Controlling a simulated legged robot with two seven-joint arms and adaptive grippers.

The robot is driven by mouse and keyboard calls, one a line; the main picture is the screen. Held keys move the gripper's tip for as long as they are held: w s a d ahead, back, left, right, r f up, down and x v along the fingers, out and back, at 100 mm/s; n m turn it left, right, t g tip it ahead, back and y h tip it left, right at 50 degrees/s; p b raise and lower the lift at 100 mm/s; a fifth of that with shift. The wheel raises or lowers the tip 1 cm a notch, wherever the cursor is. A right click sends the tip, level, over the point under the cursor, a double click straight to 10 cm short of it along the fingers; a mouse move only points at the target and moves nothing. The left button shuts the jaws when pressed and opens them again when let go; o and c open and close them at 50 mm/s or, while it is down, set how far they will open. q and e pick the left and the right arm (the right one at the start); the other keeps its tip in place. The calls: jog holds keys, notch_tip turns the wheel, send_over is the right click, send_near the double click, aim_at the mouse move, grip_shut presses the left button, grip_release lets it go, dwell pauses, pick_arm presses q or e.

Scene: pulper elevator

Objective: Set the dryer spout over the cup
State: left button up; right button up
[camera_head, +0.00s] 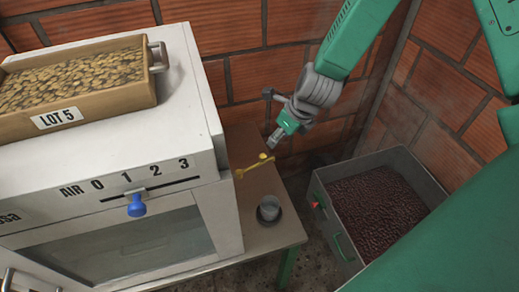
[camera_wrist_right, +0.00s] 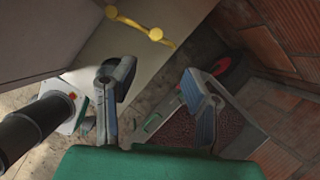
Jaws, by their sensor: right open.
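The dryer (camera_head: 217,205) is a white box with a dark window. I cannot make out the cup in the wrist view. My right gripper (camera_head: 276,139) is above and just right of the spout, apart from it. Its two fingers are spread with nothing between them (camera_wrist_right: 155,75). My left gripper is out of view.
A wooden tray of beans marked LOT 5 (camera_head: 110,98) sits on the dryer. A blue slider knob (camera_head: 137,206) is on its front. A grey bin of dark red cherries (camera_head: 320,191) stands right of the table (camera_head: 288,228). Brick walls (camera_head: 235,85) close off the back.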

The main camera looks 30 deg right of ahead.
aim_at(263, 156)
jog(key=x, duration=1.1)
jog(key=shift+a, duration=0.4)
jog(key=shift+w+d+f, duration=0.2)
jog(key=shift+d+f, duration=0.1)
jog(key=shift+f, duration=0.2)
jog(key=shift+a+r, duration=0.1)
jog(key=shift+a, duration=0.3)
grip_shut()
